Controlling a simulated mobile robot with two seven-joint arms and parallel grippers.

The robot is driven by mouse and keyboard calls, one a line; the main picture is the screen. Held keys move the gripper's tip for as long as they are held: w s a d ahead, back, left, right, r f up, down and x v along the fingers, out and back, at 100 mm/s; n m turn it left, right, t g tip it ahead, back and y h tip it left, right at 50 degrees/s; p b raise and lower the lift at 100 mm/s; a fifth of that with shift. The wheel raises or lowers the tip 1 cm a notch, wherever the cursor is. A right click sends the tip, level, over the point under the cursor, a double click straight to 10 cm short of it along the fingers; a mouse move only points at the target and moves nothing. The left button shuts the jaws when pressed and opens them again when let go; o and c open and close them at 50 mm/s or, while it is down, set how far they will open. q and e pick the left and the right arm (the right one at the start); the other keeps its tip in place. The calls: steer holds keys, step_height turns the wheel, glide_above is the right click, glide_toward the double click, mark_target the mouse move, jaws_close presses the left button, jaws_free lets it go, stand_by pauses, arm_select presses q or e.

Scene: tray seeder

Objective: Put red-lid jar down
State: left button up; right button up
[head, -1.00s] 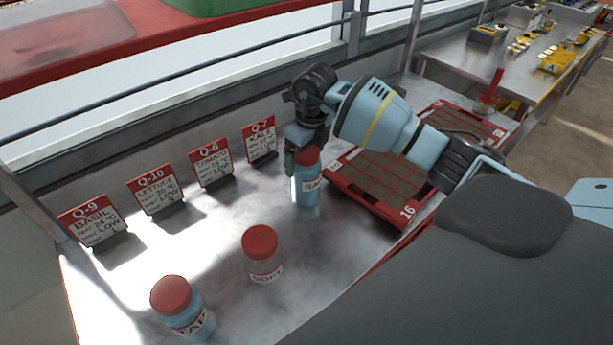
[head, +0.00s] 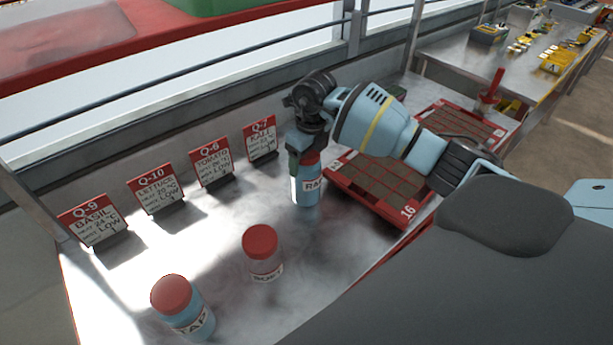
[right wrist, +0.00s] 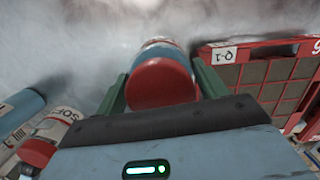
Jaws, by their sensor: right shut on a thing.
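My right gripper (head: 306,158) is shut on a blue jar with a red lid (head: 308,190), its fingers on both sides near the lid. The jar is upright and its label is only partly readable. Its base is at or very near the metal table top (head: 225,265); I cannot tell if it touches. In the right wrist view the red lid (right wrist: 160,84) sits between the green fingers (right wrist: 162,92). My left gripper is not in view.
Several sign cards (head: 212,163) line the back edge. A red seed tray (head: 390,219) lies close to the held jar's right. The table between the jars and cards is clear.

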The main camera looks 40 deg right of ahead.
jaws_close()
steer(key=shift+r, duration=0.1)
steer(key=shift+w+r, duration=0.1)
steer(key=shift+r, duration=0.45)
step_height(320, 180, up, 2)
steer(key=shift+r, duration=0.15)
steer(key=s+a, duration=0.2)
steer(key=s, duration=0.5)
steer(key=s+a+r, duration=0.1)
steer(key=s+a, duration=0.1)
steer(key=s, duration=0.6)
steer(key=shift+s+r, duration=0.25)
steer(key=shift+s, duration=0.05)
